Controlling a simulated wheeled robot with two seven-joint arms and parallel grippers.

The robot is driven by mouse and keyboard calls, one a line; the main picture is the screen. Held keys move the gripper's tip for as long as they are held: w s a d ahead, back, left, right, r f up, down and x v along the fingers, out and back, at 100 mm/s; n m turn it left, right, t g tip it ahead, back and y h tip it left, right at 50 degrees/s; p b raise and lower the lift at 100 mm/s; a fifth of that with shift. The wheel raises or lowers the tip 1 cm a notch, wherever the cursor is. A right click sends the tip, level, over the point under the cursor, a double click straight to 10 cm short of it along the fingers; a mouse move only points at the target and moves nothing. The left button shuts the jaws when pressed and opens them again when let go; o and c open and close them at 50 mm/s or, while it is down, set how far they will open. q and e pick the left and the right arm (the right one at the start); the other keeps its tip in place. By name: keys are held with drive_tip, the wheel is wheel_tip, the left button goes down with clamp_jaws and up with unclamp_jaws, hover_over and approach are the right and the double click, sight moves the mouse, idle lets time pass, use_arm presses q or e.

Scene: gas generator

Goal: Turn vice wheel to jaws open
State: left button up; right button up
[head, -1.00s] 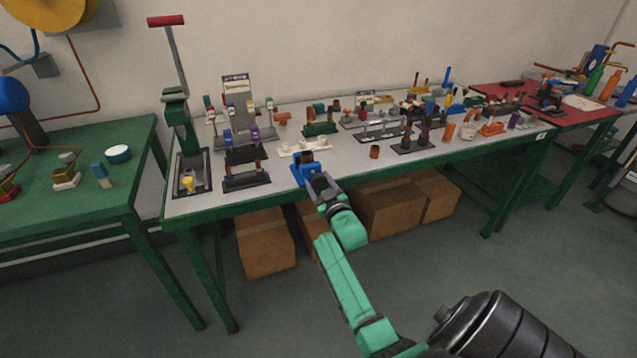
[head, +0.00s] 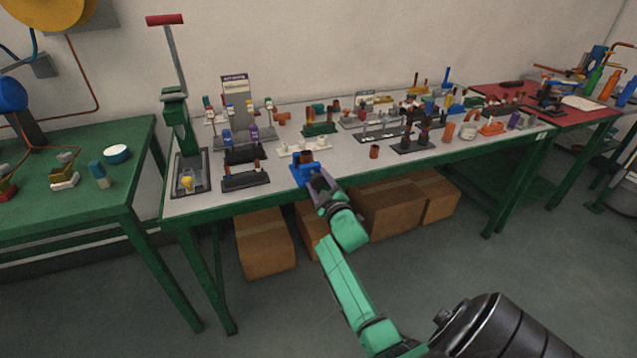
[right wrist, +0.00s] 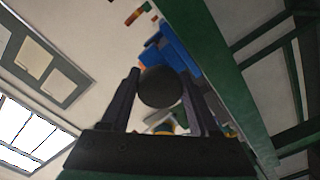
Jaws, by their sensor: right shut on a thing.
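The blue vice (head: 302,173) sits at the front edge of the grey-topped bench, with a brown piece (head: 307,157) at its top. It also shows in the right wrist view (right wrist: 174,47). My right gripper (head: 318,183) reaches up to the front of the vice. In the right wrist view, a dark round wheel (right wrist: 160,87) lies between its two fingers (right wrist: 160,95), and the gripper is shut on it. The fingers hide part of the vice front in the head view. How far apart the jaws stand is too small to tell. My left gripper is not in view.
The bench edge (head: 400,164) runs close beside my right gripper. Several fittings and racks stand on the bench behind the vice, with a black rack (head: 245,180) to its left. Cardboard boxes (head: 390,211) stand under the bench. The floor in front is clear.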

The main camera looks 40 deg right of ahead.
drive_tip(key=o, duration=1.4)
drive_tip(key=shift+c, duration=0.2)
drive_tip(key=shift+s, duration=0.1)
drive_tip(key=v, duration=1.4)
drive_tip(key=shift+s, duration=0.2)
drive_tip(key=shift+a, duration=0.1)
